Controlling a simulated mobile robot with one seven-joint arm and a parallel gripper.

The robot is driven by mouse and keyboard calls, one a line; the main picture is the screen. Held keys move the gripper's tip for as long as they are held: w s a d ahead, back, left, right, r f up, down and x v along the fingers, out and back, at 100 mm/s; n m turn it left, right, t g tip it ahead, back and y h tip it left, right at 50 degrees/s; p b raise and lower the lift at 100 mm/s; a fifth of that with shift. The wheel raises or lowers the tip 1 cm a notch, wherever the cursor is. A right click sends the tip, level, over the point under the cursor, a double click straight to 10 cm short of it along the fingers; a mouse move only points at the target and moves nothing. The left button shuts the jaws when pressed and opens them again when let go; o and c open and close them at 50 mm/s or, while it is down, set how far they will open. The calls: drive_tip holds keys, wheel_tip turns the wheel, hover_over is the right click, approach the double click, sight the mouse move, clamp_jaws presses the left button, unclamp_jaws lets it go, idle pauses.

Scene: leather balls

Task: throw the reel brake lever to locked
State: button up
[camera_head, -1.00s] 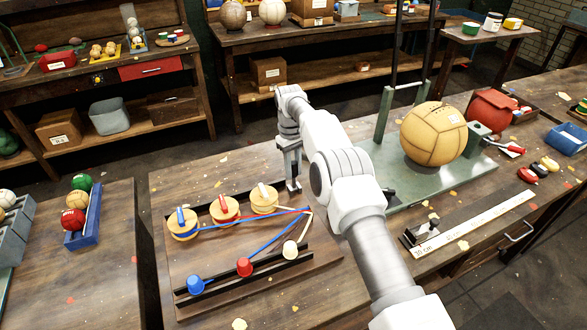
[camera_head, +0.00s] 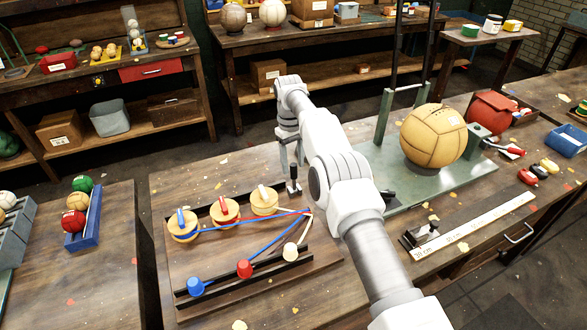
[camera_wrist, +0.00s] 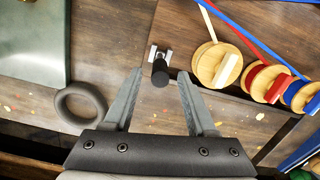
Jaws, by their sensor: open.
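The reel brake lever (camera_head: 294,184) is a short black-knobbed lever on a small pale metal mount, behind the right end of the reel board. In the wrist view the lever (camera_wrist: 160,72) shows its dark round knob toward me, with the bright mount just beyond. My gripper (camera_head: 292,162) is above the lever, pointing down. In the wrist view my gripper (camera_wrist: 160,73) is open, with one finger on each side of the knob and a gap to both. Three wooden reels (camera_head: 224,209) with blue, red and white handles stand beside it. I cannot tell the lever's marked setting.
A green plate (camera_head: 400,178) with a tan ball (camera_head: 434,134) lies to the right. A dark ring (camera_wrist: 81,107) shows near my gripper.

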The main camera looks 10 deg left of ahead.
wheel_tip(320, 180, up, 3)
drive_tip(key=shift+a+f+p, duration=0.1)
drive_tip(key=shift+f+p, duration=0.1)
drive_tip(key=shift+p, duration=0.65)
drive_tip(key=r+p, duration=0.1)
drive_tip(key=p, duration=0.3)
drive_tip(key=shift+w+r+p, duration=0.1)
drive_tip(key=shift+r+p, duration=0.3)
